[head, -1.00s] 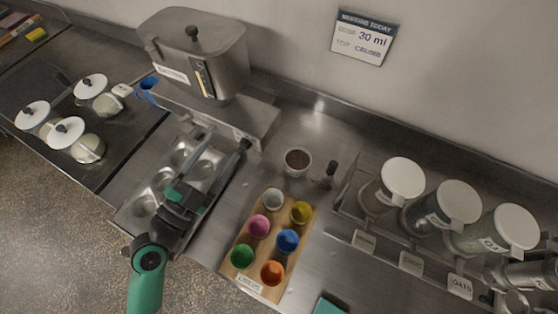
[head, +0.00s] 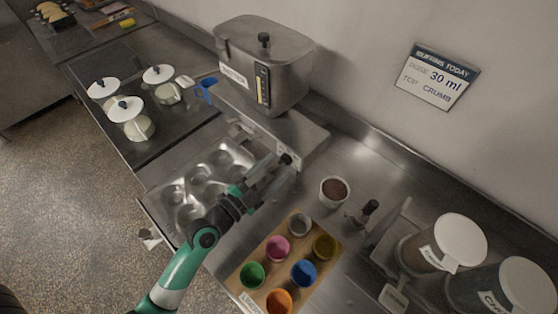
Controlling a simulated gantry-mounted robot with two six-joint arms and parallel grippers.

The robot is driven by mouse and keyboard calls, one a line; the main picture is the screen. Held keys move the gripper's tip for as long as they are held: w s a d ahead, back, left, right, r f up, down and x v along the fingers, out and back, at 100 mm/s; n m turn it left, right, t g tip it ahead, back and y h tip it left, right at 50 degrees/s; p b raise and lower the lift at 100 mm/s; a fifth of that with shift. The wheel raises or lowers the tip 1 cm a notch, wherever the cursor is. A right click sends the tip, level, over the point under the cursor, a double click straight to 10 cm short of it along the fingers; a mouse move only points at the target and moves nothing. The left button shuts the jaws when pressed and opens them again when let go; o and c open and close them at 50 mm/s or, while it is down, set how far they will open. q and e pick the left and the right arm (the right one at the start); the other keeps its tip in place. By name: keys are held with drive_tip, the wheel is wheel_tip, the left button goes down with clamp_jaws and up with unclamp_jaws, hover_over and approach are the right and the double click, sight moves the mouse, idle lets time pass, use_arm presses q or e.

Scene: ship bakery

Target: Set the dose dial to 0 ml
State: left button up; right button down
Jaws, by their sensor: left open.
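The steel batter dispenser (head: 290,50) stands against the wall, with a yellow-marked level gauge (head: 262,84) on its front. A dark round knob (head: 285,159), apparently the dose dial, sits on the front of its base; its setting is too small to read. My left gripper (head: 273,173) is open, its fingers reaching up to the knob. I cannot tell whether they touch it or lie around it. My right gripper is not in view.
A steel muffin tin (head: 172,188) lies below my left gripper. A wooden board (head: 250,271) holds several coloured cups. A brown-filled cup (head: 334,192) and a dark-handled tool (head: 362,213) stand to the right. A wall sign (head: 438,77) reads 30 ml and crumb. Lidded jars (head: 449,243) stand at right.

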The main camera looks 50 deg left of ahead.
sight(285, 161)
use_arm(q)
drive_tip(key=shift+w, duration=1.3)
clamp_jaws()
